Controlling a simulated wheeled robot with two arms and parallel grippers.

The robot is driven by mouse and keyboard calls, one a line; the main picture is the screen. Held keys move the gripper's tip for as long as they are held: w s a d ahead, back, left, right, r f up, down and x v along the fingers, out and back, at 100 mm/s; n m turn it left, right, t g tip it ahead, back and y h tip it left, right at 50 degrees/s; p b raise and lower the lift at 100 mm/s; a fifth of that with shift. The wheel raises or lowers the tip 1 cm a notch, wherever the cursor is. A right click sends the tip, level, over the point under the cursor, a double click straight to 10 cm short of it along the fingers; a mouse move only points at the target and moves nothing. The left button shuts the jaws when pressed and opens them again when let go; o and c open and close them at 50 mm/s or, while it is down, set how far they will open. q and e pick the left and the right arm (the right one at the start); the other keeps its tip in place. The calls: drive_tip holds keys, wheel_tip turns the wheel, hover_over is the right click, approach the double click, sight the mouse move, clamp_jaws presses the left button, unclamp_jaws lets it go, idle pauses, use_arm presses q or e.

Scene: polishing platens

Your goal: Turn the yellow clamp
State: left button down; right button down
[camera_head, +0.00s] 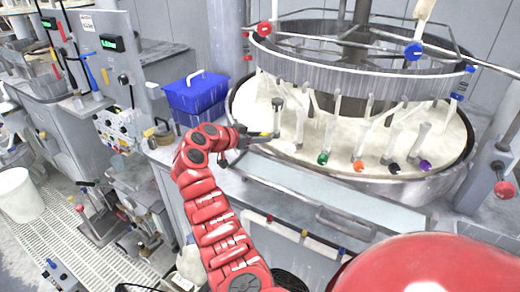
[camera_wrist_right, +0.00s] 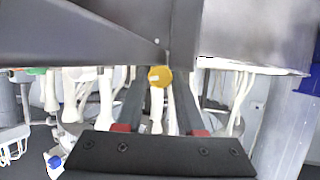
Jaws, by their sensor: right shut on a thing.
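The yellow clamp (camera_head: 264,134) is a small yellow knob at the left side of the round polishing basin in the head view. It also shows near the middle of the right wrist view (camera_wrist_right: 160,77), facing the camera, between the far ends of the two dark fingers. My right gripper (camera_head: 271,137), on the red arm, reaches to the basin's left rim and is shut on the yellow clamp. The fingers hide part of the clamp in the head view. My left gripper is not in view.
The basin (camera_head: 462,160) holds white slurry, with green (camera_head: 323,158), orange (camera_head: 359,166), black and purple (camera_head: 425,165) knobs along its front. A metal ring (camera_head: 350,83) hangs above. A blue box (camera_head: 197,97) stands left of the basin. A metal ledge (camera_head: 320,195) runs in front.

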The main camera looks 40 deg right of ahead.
idle(0.4)
drive_tip(key=c, duration=0.5)
unclamp_jaws()
drive_tip(key=shift+a, duration=0.1)
drive_tip(key=shift+a+r, duration=0.15)
drive_tip(key=shift+a, duration=0.2)
drive_tip(key=b+v, duration=0.5)
drive_tip(key=v, duration=1.1)
drive_tip(key=shift+w+a+r, duration=0.1)
drive_tip(key=shift+a+r, duration=0.1)
drive_tip(key=shift+r, duration=0.05)
